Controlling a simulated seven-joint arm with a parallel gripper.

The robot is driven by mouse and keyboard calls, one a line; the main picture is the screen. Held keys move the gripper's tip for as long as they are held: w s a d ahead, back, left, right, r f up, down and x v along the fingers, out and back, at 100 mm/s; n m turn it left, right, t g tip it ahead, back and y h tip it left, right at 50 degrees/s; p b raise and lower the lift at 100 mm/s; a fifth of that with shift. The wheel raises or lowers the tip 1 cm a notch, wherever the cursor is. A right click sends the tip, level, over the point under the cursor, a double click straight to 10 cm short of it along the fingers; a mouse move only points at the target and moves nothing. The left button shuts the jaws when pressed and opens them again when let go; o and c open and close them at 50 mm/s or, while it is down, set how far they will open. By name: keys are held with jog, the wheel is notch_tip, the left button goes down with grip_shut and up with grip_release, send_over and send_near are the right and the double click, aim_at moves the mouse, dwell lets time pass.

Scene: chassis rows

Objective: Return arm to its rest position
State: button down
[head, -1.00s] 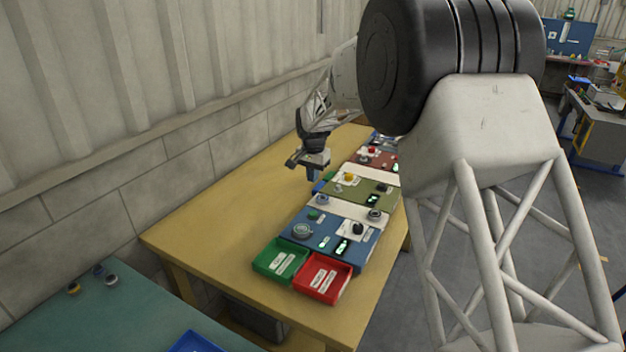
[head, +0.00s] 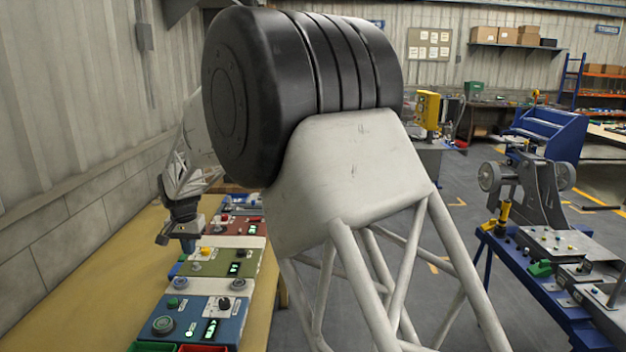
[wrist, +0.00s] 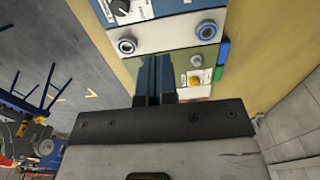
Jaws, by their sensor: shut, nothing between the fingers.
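My gripper (head: 188,245) hangs over the left side of the row of panels on the yellow table (head: 95,285), fingers pointing down. In the wrist view my gripper (wrist: 156,80) shows its two blue fingers close together and empty. Below it in that view lie the olive panel (wrist: 180,62) with a yellow button and a white strip (wrist: 165,35) with round knobs. My gripper appears to be above the panels, not touching them. The large black joint and pale lattice column in the middle of the head view are mine and hide part of the table.
A blue panel (head: 190,325), the olive panel (head: 245,262) and a red-brown panel (head: 238,228) run along the table. Green (head: 150,347) and red (head: 205,348) trays show at the bottom edge. A blue bench (head: 560,300) with machinery stands right. A corrugated wall (head: 70,90) borders the left.

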jog(key=s+d+r, duration=0.4)
jog(key=s+d, duration=0.1)
jog(key=d, duration=0.6)
jog(key=s+d+r+t, duration=0.1)
jog(key=s+d+r, duration=0.4)
jog(key=d, duration=0.7)
jog(key=s+d+r, duration=0.4)
jog(key=s+d, duration=0.1)
jog(key=d, duration=0.6)
jog(key=s+d+f, duration=0.1)
jog(key=s+d, duration=0.5)
jog(key=s, duration=0.3)
jog(key=s+d+f, duration=0.2)
jog(key=s+d, duration=0.5)
jog(key=s, duration=0.3)
jog(key=s+d+f+t, duration=0.1)
jog(key=s+d, duration=0.5)
jog(key=s, duration=0.3)
jog(key=shift+s+d+f, duration=0.25)
jog(key=shift+s+f, duration=0.05)
jog(key=shift+f, duration=0.05)
